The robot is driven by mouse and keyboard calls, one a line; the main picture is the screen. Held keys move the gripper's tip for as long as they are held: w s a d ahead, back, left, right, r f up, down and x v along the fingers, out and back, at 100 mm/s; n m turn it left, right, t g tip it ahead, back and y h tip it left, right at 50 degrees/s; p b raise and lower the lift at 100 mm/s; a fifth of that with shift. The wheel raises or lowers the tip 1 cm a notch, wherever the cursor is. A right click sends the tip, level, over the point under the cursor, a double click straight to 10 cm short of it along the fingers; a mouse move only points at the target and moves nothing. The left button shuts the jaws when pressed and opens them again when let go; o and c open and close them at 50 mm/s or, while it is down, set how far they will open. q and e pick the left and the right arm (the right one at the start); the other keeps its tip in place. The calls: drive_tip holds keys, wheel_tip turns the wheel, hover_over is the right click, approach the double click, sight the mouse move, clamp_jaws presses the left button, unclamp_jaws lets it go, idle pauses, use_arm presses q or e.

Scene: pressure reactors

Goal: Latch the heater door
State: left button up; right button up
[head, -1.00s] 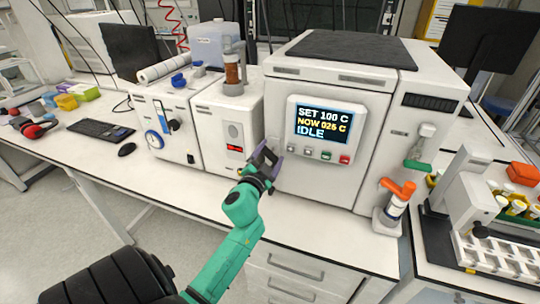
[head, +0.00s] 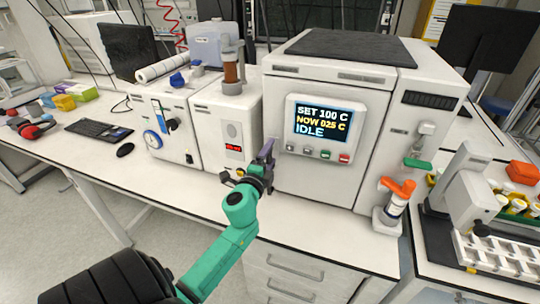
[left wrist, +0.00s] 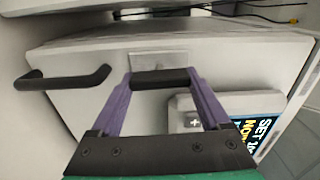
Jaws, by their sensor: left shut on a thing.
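The heater (head: 335,85) is a large white box with a dark top and a display panel (head: 322,125) reading SET 100 C, NOW 025 C, IDLE. Its front door (head: 310,180) looks flush with the body; a small gap cannot be told. My left gripper (head: 265,152) is at the door's left edge, left of the panel. In the left wrist view, its purple fingers (left wrist: 165,88) are shut on a black bar (left wrist: 165,78) in front of a pale plate (left wrist: 160,60). The bar looks like the latch handle. My right gripper is not in view.
A second black handle (left wrist: 65,79) is beside the fingers in the left wrist view. A white unit with a red readout (head: 232,140) stands close left of the heater. The bench front is clear.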

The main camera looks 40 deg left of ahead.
use_arm(q)
drive_tip(key=shift+m, duration=0.4)
drive_tip(key=o, duration=1.2)
drive_tip(key=b+v, duration=0.4)
drive_tip(key=v, duration=1)
drive_tip(key=shift+s+d+b, duration=0.15)
drive_tip(key=shift+s+b, duration=0.15)
drive_tip(key=shift+b, duration=0.05)
